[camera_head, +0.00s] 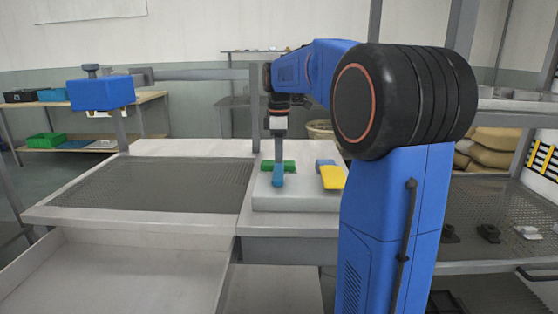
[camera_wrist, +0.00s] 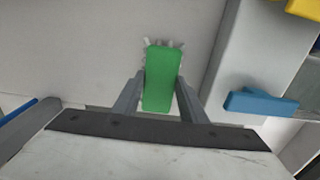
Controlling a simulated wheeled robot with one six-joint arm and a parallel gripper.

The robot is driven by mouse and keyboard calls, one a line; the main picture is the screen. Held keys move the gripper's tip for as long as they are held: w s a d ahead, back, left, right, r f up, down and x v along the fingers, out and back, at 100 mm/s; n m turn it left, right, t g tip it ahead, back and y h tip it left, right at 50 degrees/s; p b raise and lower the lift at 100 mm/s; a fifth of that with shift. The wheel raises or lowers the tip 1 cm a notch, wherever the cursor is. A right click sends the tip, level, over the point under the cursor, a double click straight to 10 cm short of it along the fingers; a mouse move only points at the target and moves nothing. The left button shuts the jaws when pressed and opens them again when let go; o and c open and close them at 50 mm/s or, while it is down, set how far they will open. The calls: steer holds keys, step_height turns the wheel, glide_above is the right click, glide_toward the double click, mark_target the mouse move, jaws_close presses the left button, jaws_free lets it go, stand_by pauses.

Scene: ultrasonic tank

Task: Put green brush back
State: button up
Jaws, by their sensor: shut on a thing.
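The green brush (camera_wrist: 163,82) sits between the two grey fingers of my gripper (camera_wrist: 160,98), which is shut on it. Pale bristles show at its far end in the wrist view. In the head view the green brush (camera_head: 265,166) lies crosswise beneath my gripper (camera_head: 279,150), over the white bench. I cannot tell whether it touches the surface below. A blue brush (camera_head: 278,178) lies just in front of it, partly covering it; it also shows at the right of the wrist view (camera_wrist: 262,105).
A yellow item (camera_head: 332,178) and another blue piece (camera_head: 325,163) are to the right on the pale raised slab (camera_head: 300,200). A grey mesh panel (camera_head: 150,185) lies left. My arm hides part of the bench's right side. A side table (camera_head: 85,105) with bins stands back left.

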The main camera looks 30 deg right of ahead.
steer(key=o, duration=1.2)
steer(key=shift+f, duration=0.1)
step_height(320, 180, up, 12)
stand_by(0.4)
